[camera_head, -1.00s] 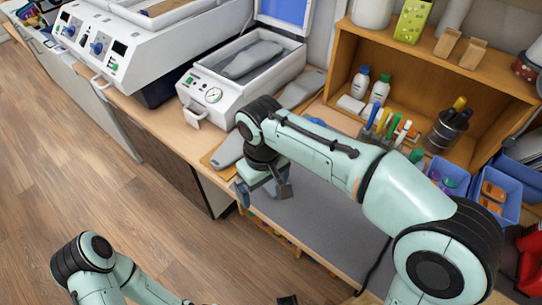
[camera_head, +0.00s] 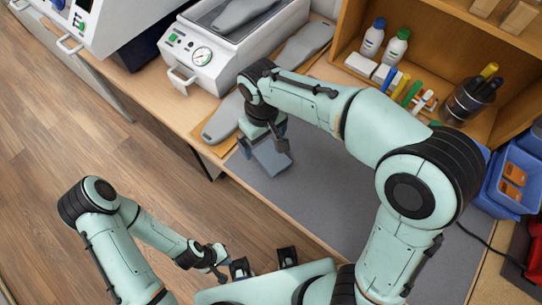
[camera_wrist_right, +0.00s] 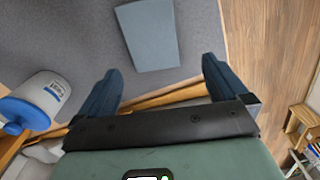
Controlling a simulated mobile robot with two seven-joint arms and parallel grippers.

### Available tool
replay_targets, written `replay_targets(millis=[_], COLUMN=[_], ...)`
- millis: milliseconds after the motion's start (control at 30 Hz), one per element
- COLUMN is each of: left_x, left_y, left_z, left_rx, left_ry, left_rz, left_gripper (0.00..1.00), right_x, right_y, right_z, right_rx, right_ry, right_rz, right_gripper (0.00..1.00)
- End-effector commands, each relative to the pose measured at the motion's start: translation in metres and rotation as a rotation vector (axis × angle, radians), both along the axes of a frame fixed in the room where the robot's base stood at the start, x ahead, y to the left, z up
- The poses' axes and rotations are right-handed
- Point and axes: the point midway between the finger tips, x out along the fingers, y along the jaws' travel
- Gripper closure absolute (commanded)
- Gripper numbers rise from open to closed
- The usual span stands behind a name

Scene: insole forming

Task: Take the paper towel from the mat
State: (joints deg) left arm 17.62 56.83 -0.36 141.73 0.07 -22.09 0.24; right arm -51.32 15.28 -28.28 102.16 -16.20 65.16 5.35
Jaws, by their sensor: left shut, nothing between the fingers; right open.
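A flat blue-grey rectangle, which looks like the folded paper towel (camera_head: 271,157), lies on the grey mat (camera_head: 325,205) in the head view. In the right wrist view the towel (camera_wrist_right: 147,35) lies on the mat (camera_wrist_right: 60,40), beyond the fingertips. My right gripper (camera_head: 265,143) is open above the mat at the towel and partly covers it in the head view. In the right wrist view its two blue fingers (camera_wrist_right: 160,80) are apart with nothing between them. My left gripper (camera_head: 220,268) is shut and empty, low at the front, away from the towel.
A wooden board with a grey insole (camera_head: 224,121) lies left of the mat. Behind it stands a white press with a gauge (camera_head: 201,55). A white bottle with a blue cap (camera_wrist_right: 40,98) is left of my right gripper. A wooden shelf (camera_head: 440,75) and blue bins (camera_head: 512,185) are to the right.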

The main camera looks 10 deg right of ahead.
Motion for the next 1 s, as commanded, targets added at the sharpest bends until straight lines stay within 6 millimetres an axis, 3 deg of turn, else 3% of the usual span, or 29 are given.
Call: replay_targets(millis=[400, 700, 867, 900, 1000], left_x=[-0.003, -0.003, -0.003, -0.003, -0.003], left_y=[0.0, 0.0, 0.0, 0.0, 0.0], left_z=[-0.006, -0.006, -0.006, -0.006, -0.006], left_rx=[0.0, 0.0, 0.0, 0.0, 0.0], left_ry=[0.002, 0.002, 0.002, 0.002, 0.002], left_rz=[-0.001, -0.001, -0.001, -0.001, -0.001], left_gripper=[1.0, 1.0, 1.0, 1.0, 1.0], right_x=[0.003, 0.003, 0.003, 0.003, 0.003], right_y=[-0.006, -0.006, -0.006, -0.006, -0.006], right_z=[-0.049, -0.053, -0.053, -0.053, -0.053], right_rx=[0.0, 0.001, 0.001, 0.001, 0.001], right_ry=[0.001, -0.001, -0.001, -0.001, -0.001], right_rz=[0.0, 0.0, 0.0, 0.0, 0.0], right_gripper=[0.0, 0.0, 0.52, 0.57, 0.57])
